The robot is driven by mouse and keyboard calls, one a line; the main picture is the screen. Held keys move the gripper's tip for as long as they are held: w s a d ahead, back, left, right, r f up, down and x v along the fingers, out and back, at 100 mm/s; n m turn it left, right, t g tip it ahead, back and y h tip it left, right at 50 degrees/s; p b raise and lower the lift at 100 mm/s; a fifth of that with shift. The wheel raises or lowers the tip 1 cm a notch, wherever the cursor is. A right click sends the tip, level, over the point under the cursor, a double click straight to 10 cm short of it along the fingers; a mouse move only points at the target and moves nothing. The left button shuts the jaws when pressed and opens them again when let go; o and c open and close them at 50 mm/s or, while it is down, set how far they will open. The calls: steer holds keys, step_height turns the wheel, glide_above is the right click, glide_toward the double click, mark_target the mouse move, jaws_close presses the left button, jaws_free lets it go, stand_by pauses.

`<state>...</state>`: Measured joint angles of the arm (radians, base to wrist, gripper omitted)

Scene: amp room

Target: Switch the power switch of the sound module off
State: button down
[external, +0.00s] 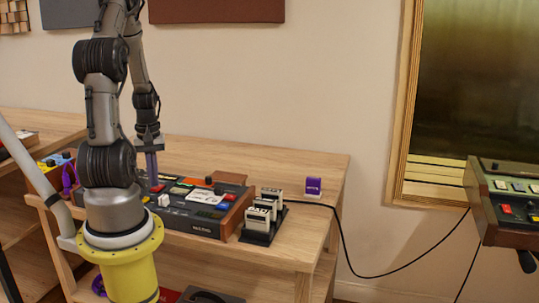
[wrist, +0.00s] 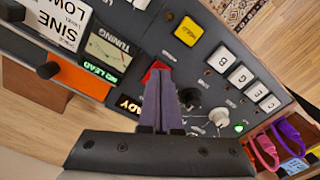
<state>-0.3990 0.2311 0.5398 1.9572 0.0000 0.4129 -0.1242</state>
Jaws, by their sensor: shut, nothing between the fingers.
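A dark module (external: 190,222) with labelled cards, buttons and a wooden end stands on the wooden bench, below my gripper; I take it to be the sound module. In the wrist view its panel (wrist: 220,65) carries a red switch (wrist: 155,69), partly hidden by my fingertips. I cannot tell the switch's position or whether my fingers touch it. My gripper (external: 151,178) points down at the panel's left part. In the wrist view the gripper (wrist: 158,72) is shut and empty, fingertips at the red switch. A lit green spot (wrist: 239,128) shows on the panel.
White-topped cards stand in a black holder (external: 258,236) at the module's right. A purple box (external: 313,187) stands behind them. Knobs (wrist: 189,98) and letter buttons (wrist: 240,76) lie close to my fingers. Another console (external: 510,205) is at far right.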

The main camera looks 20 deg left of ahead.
steer(key=shift+f, duration=0.5)
steer(key=shift+r, duration=3.55)
